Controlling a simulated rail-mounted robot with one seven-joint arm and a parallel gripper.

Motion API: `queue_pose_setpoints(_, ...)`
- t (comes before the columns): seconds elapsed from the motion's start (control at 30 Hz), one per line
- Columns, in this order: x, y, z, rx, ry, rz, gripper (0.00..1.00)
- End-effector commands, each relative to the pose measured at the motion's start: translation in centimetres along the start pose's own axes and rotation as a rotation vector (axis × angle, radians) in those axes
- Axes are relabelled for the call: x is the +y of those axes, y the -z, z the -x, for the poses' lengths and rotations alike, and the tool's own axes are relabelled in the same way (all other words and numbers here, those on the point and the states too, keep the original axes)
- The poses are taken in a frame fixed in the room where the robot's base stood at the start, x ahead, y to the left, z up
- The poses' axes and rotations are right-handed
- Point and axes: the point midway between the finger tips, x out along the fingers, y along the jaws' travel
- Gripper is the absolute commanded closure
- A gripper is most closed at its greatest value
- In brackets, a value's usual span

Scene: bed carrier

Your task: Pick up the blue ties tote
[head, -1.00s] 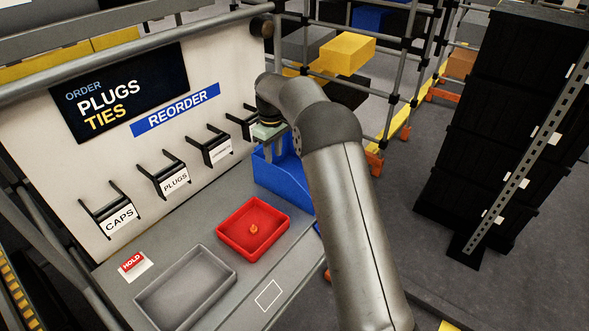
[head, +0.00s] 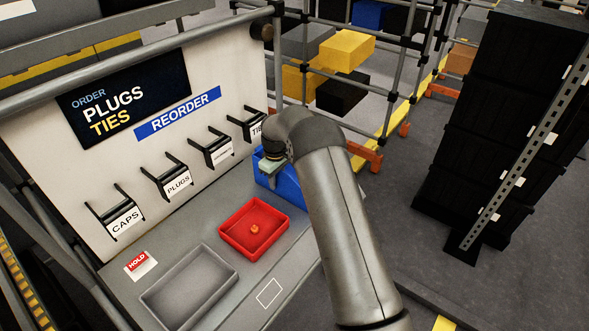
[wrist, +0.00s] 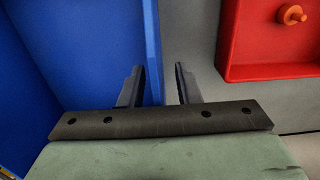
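The blue tote (head: 288,188) stands at the far right end of the grey bench, below the slot labelled for ties; my gripper and arm hide part of it. In the wrist view its blue wall (wrist: 152,50) runs up the picture between my two fingers. My gripper (wrist: 158,68) is open, with one finger over the tote's inner side and the other over the bench side. A gap shows between the right finger and the wall. I cannot tell whether the fingertips are below the rim. In the head view my gripper (head: 271,178) is at the tote, its fingers mostly hidden.
A red tray (head: 253,228) holding a small orange plug (head: 255,229) sits close beside the tote. A grey tray (head: 190,288) and a HOLD card (head: 140,264) lie nearer. Black label brackets line the back panel (head: 225,110). A pipe rack (head: 395,95) stands behind.

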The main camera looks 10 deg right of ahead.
Motion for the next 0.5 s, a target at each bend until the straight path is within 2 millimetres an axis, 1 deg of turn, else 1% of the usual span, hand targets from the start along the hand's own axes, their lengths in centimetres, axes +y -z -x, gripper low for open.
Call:
queue_pose_setpoints(0.1,0.0,0.0,-0.02,0.0,0.0,0.0,0.7)
queue_pose_setpoints(0.13,0.0,0.0,-0.01,0.0,0.0,0.0,0.76)
queue_pose_setpoints(0.17,0.0,0.0,-0.01,0.0,0.0,0.0,0.84)
queue_pose_setpoints(0.2,-0.01,0.0,0.0,0.0,0.0,0.0,0.95)
queue_pose_setpoints(0.23,-0.01,0.0,0.0,0.0,0.0,0.0,1.0)
queue_pose_setpoints(0.5,0.04,0.04,0.12,0.001,-0.001,0.0,1.0)
